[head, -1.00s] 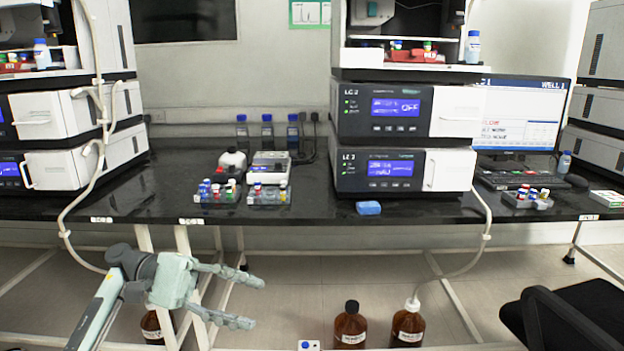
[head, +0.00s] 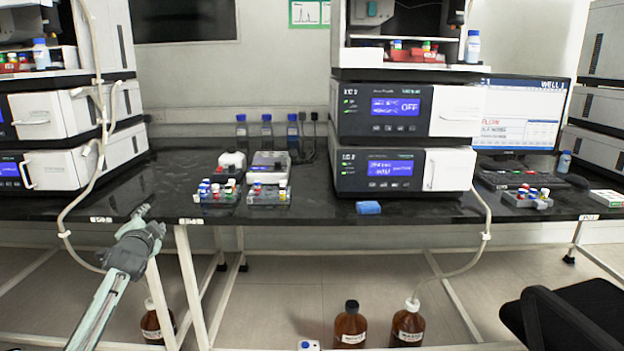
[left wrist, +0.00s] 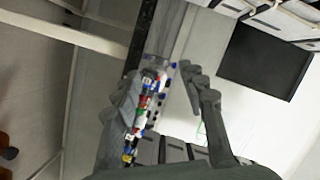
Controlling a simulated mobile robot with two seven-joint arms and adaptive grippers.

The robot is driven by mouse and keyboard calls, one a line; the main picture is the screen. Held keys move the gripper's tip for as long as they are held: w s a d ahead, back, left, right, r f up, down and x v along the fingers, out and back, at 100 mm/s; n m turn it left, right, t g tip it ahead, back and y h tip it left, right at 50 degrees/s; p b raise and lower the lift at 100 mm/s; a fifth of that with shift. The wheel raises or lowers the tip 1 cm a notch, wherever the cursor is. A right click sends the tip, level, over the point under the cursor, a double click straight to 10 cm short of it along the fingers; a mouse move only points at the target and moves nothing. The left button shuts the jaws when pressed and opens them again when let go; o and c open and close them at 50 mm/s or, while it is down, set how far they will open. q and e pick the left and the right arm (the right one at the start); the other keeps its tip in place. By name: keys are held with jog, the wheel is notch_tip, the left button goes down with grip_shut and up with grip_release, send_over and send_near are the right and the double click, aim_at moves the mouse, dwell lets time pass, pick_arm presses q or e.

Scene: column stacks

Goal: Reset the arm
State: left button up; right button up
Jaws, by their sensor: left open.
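My left arm comes in from the lower left in the head view. My left gripper (head: 140,222) is at the bench's front edge, left of the vial racks, and points up and away from me. In the left wrist view the fingers of the left gripper (left wrist: 165,95) are spread apart, and I see nothing held between them. The racks of coloured vials show beyond the fingers in that view, partly covered by them. My right gripper is not in view.
Brown bottles (head: 350,325) stand on the floor below. A black chair (head: 570,315) is at the lower right.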

pick_arm(q)
jog(key=s+d+f+n+g, duration=0.1)
jog(key=s+f+n+g, duration=0.2)
jog(key=s+f, duration=0.4)
jog(key=s+d+f+n+g+h, duration=0.1)
jog(key=s+f+n+g, duration=0.2)
jog(key=f, duration=0.6)
jog(key=s+d+f+n+g, duration=0.2)
jog(key=s+f+g, duration=0.1)
jog(key=s+f, duration=0.5)
jog(key=s+d+f+g, duration=0.1)
jog(key=s+d+f, duration=0.2)
jog(key=s, duration=0.7)
jog(key=s+d+f+g+h, duration=0.1)
jog(key=s+d+f, duration=0.2)
jog(key=s+f, duration=0.4)
jog(key=s+d+f+g+h, duration=0.1)
jog(key=s+d+f, duration=0.2)
jog(key=s, duration=1.1)
jog(key=shift+s+d+f+m, duration=0.2)
jog(key=shift+f+m, duration=0.2)
jog(key=shift+f, duration=0.5)
jog(key=shift+w, duration=0.1)
jog(key=shift+c, duration=1)
